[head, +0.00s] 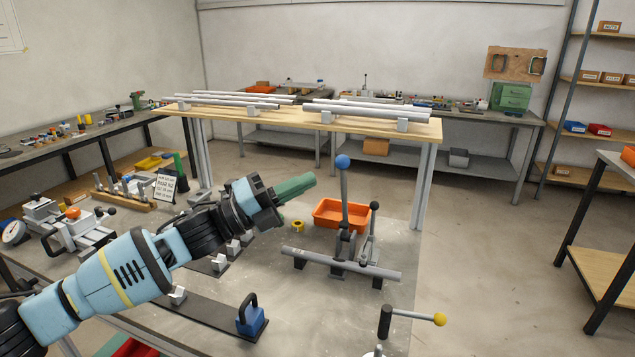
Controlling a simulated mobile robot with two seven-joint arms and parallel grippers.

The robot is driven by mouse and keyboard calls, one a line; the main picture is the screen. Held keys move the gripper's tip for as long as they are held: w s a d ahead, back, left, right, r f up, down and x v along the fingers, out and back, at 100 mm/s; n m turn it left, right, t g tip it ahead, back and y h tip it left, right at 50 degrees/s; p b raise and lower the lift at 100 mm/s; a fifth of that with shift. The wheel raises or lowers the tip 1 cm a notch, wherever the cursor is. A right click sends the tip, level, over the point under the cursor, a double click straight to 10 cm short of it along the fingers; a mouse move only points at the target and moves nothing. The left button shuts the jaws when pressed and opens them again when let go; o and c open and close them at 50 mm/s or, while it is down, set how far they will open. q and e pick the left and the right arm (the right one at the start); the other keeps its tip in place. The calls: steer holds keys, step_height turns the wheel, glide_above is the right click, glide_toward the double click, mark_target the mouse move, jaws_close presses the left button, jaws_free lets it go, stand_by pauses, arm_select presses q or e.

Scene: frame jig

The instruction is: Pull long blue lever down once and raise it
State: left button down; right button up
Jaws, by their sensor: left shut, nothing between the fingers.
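The long lever with a blue ball knob (342,162) stands upright on a grey jig on the metal-topped table. Its grey shaft (344,200) runs down to the jig base, where a grey tube (340,263) lies across supports. A shorter lever with a black knob (374,206) stands just right of it. My left gripper (312,180) is shut and empty, its green fingers pointing right towards the long lever, a little left of the shaft and below the knob's height in the picture. It looks apart from the lever. My right gripper is not in view.
A blue block with a black handle (251,318) and a yellow-knobbed crank (412,318) stand in front. A wooden-topped rack (290,116) holds tubes behind.

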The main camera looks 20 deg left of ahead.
arm_select(q)
steer(key=r+b+v, duration=0.1)
steer(key=v, duration=0.5)
steer(key=shift+a, duration=0.4)
steer(key=shift+s, duration=0.1)
